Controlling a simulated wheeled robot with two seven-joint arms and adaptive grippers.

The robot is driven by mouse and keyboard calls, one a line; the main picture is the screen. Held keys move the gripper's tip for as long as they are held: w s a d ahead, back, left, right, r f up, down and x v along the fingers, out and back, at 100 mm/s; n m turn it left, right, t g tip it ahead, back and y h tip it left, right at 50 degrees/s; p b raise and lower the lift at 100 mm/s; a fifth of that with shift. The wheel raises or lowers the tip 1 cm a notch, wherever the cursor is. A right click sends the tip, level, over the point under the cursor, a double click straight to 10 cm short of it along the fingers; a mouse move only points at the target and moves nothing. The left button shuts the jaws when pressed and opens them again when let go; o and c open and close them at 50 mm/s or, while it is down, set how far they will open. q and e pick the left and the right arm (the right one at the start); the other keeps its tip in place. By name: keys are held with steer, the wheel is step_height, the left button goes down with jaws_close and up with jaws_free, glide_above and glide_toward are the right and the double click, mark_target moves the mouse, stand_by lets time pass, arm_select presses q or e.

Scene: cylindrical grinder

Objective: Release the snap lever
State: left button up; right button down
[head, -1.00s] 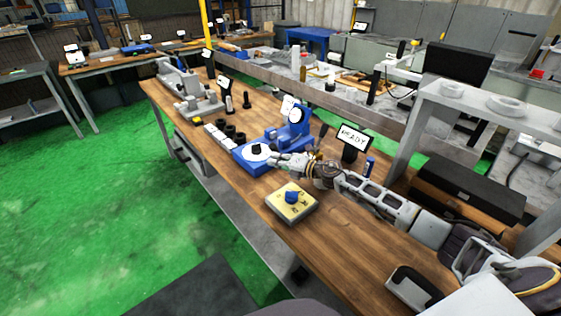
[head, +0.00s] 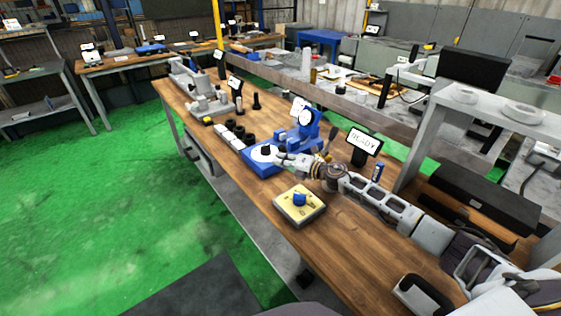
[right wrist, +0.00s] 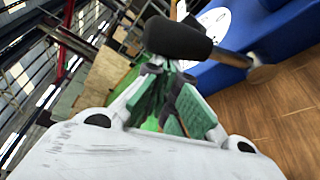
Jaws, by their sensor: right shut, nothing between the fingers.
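A blue gauge fixture (head: 262,168) with a white round plate and an upright dial stands on the wooden bench. My right gripper (head: 284,160) is at the front right of this fixture, close to its plate. In the right wrist view, a black cylindrical handle (right wrist: 178,38) with a brass-coloured end piece (right wrist: 262,73) lies across the view, just beyond my shut, empty fingers (right wrist: 172,100). I cannot tell whether they touch it. A dark, paddle-shaped lever (head: 331,135) rises behind my right wrist in the head view. My left gripper is not in view.
A yellow-topped box (head: 299,207) with a blue knob sits in front of my right arm. A sign reading READY (head: 363,142) stands behind my wrist. Bare bench (head: 345,245) lies to the front right.

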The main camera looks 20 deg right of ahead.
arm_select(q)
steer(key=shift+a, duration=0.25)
arm_select(e)
steer(key=shift+d+r, duration=0.1)
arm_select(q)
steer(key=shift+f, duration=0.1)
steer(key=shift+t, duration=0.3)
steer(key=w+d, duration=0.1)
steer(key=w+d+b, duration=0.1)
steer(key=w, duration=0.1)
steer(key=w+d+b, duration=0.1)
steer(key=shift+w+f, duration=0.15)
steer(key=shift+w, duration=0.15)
arm_select(e)
steer(key=w+d+r+m+t+y, duration=0.1)
steer(key=w+d+r+m+t, duration=0.1)
steer(key=d+m, duration=0.5)
steer(key=shift+w+d+r+m+y, duration=0.3)
steer(key=shift+w+m+y, duration=0.1)
steer(key=shift+m, duration=0.2)
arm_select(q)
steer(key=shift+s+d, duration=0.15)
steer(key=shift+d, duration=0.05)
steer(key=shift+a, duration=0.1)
